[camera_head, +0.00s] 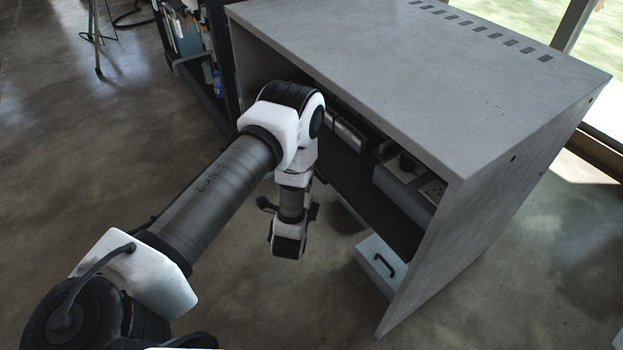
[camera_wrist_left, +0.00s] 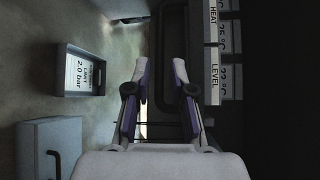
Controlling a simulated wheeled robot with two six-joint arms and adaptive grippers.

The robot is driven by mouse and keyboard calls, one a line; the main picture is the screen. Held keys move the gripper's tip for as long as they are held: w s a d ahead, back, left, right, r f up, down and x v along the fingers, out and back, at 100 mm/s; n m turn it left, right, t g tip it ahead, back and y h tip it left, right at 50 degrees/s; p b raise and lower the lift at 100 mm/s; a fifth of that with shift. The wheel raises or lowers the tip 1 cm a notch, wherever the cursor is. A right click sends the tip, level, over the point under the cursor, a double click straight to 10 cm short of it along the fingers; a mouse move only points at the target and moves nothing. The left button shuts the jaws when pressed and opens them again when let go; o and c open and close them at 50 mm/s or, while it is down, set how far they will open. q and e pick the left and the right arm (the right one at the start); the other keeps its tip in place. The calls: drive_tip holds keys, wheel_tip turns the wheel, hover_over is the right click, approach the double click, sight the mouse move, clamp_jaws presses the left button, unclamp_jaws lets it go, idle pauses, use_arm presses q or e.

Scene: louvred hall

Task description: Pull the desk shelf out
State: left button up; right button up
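The grey desk (camera_head: 430,60) has an open front facing me. Inside it is a dark shelf (camera_head: 345,170) with devices and power sockets on it. In the head view my left arm reaches in front of the desk's left half, and its gripper cannot be made out there. In the left wrist view my left gripper (camera_wrist_left: 159,72) is open, its two fingers apart. My right gripper is not in view.
A pale drawer box (camera_head: 375,268) with a black handle is under the desk's right side. A labelled grey bin (camera_wrist_left: 82,72) is on the floor in the wrist view. A dark rack (camera_head: 195,60) stands left of the desk. Floor in front is clear.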

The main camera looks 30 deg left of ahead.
use_arm(q)
drive_tip(key=b+x, duration=0.2)
drive_tip(key=x, duration=0.4)
drive_tip(key=shift+w+a, duration=0.1)
drive_tip(key=shift+w, duration=0.05)
clamp_jaws()
